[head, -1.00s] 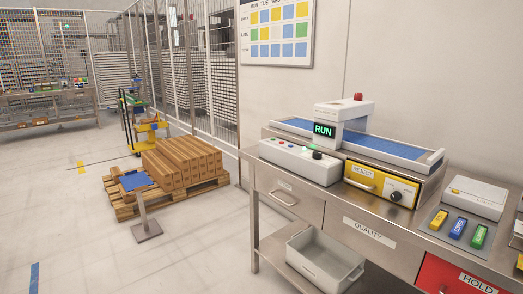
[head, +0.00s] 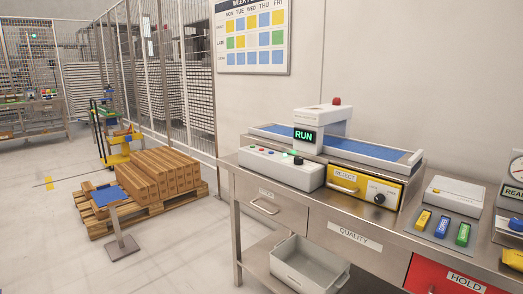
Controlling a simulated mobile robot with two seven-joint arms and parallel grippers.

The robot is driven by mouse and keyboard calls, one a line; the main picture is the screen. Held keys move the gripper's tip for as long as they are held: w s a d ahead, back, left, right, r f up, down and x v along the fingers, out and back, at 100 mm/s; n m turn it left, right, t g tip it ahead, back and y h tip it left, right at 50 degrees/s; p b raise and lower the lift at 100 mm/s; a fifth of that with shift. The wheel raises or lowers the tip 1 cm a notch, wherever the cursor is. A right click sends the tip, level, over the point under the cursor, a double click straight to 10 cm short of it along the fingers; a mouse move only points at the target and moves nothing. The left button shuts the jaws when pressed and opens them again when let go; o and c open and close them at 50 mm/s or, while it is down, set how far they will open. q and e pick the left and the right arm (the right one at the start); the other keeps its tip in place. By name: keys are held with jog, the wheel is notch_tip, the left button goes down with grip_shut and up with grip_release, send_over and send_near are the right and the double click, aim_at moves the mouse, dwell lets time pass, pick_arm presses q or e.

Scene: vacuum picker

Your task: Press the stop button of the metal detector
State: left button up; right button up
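The metal detector (head: 321,117) stands on the steel quality table at the right of the head view. Its arch spans a blue conveyor belt (head: 370,150), its display (head: 305,135) reads RUN in green, and a red lamp (head: 337,101) sits on top. A white control box (head: 283,172) in front of it carries a row of small coloured buttons, a lit green one and a black knob (head: 298,160). Neither of my grippers is in view.
Below the belt is a yellow REJECT drawer (head: 362,186) with a black knob. A grey bin (head: 308,266) sits on the lower shelf. A pallet of cartons (head: 155,180) and a sign post (head: 121,240) stand left of the table (head: 330,213). Floor between them is clear.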

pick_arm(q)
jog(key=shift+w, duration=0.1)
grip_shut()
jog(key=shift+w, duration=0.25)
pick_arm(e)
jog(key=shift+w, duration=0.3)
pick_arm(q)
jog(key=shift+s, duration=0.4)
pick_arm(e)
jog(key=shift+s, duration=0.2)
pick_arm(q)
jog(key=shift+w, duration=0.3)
